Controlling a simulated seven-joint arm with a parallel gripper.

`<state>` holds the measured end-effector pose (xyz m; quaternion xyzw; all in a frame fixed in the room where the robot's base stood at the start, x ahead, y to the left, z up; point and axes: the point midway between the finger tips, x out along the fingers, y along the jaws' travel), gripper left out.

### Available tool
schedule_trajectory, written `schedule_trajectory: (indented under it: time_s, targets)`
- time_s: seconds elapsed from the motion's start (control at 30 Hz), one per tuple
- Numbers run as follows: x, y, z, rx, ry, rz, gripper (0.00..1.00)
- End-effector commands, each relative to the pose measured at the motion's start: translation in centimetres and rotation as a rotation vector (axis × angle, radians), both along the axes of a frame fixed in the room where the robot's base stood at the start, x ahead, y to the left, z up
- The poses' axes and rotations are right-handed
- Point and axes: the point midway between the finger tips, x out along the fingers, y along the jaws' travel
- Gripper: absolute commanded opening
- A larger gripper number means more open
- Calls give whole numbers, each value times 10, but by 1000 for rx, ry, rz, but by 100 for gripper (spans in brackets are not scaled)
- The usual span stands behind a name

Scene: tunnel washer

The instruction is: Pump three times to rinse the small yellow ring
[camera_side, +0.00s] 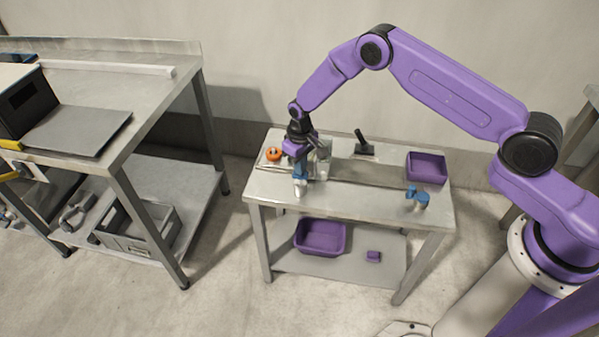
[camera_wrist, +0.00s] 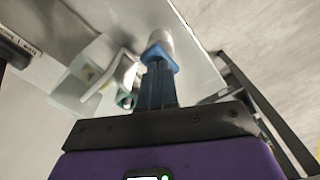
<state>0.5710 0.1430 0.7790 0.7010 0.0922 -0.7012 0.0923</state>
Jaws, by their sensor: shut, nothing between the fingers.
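My gripper (camera_side: 300,190) is over the left front of the small steel table, pointing down. Its blue fingers are together with nothing between them; the pale fingertips also show in the wrist view (camera_wrist: 160,42). A pale, partly clear housing (camera_side: 323,150) stands just behind and right of the fingers; in the wrist view it is a whitish box (camera_wrist: 88,75) left of them. A black upright handle (camera_side: 362,139) on a dark base stands further right; I cannot tell if it is the pump. I cannot make out the small yellow ring.
An orange round part (camera_side: 273,154) sits at the back left of the table. A purple tray (camera_side: 427,167) and a blue object (camera_side: 417,198) are on the right. A purple bin (camera_side: 320,237) and small purple block (camera_side: 373,256) are on the lower shelf. The table's front middle is clear.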

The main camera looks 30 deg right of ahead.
Motion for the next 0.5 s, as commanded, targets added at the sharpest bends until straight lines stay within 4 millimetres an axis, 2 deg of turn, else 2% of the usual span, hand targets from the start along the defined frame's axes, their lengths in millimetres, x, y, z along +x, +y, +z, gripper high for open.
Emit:
schedule_trajectory:
  time_s: [0.5]
  targets:
    - [0,1,-20,0,0,1,0]
